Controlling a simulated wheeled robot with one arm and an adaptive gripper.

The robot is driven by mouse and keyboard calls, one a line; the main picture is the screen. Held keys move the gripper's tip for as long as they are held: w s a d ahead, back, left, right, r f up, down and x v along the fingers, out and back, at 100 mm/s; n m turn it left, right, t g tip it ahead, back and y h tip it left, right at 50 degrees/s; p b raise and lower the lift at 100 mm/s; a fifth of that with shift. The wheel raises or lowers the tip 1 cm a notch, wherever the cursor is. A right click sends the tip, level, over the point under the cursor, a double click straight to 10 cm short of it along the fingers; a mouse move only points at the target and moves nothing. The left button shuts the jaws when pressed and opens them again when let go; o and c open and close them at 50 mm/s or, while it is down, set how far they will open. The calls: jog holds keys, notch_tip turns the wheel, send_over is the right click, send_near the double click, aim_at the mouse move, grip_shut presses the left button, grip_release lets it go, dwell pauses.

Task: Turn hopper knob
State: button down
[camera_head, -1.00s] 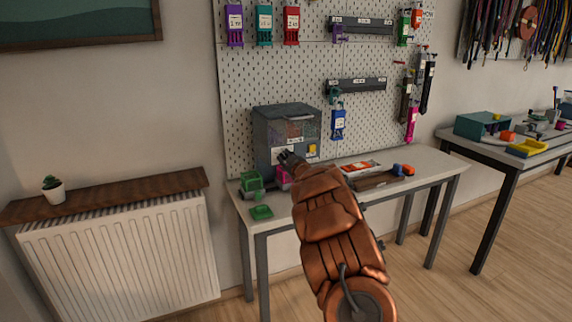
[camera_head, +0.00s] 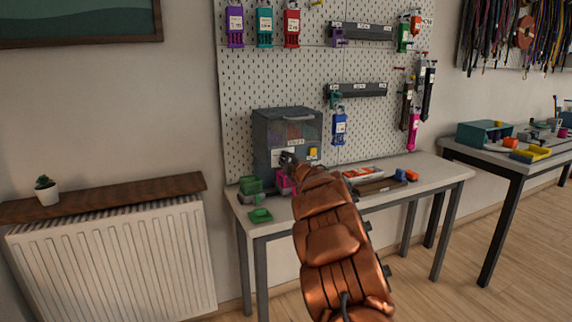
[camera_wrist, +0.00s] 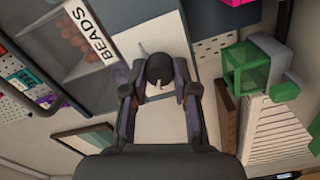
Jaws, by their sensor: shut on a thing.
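The hopper (camera_head: 268,132) is a grey box with a clear upper window, standing on the workbench against the pegboard. A white label reading BEADS (camera_wrist: 84,33) shows on it in the wrist view. Its dark round knob (camera_wrist: 159,68), with a pale pointer mark, sits on a light panel (camera_wrist: 150,35). My gripper (camera_wrist: 160,86) has one finger on each side of the knob and is shut on it. In the head view my gripper (camera_head: 287,160) is at the hopper's lower front, and the knob is hidden there.
A green block-like container (camera_head: 250,184) and a small green tray (camera_head: 260,215) are left of the hopper; a pink part (camera_head: 283,182) is just below my gripper. A brown tray (camera_head: 380,185) lies to the right. Tools hang on the pegboard (camera_head: 270,75).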

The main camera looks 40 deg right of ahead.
jog(key=shift+f, duration=0.1)
dwell(0.3)
jog(key=c, duration=0.9)
grip_release()
jog(key=shift+s, duration=0.1)
jog(key=shift+v, duration=5.9)
jog(key=shift+a, duration=0.2)
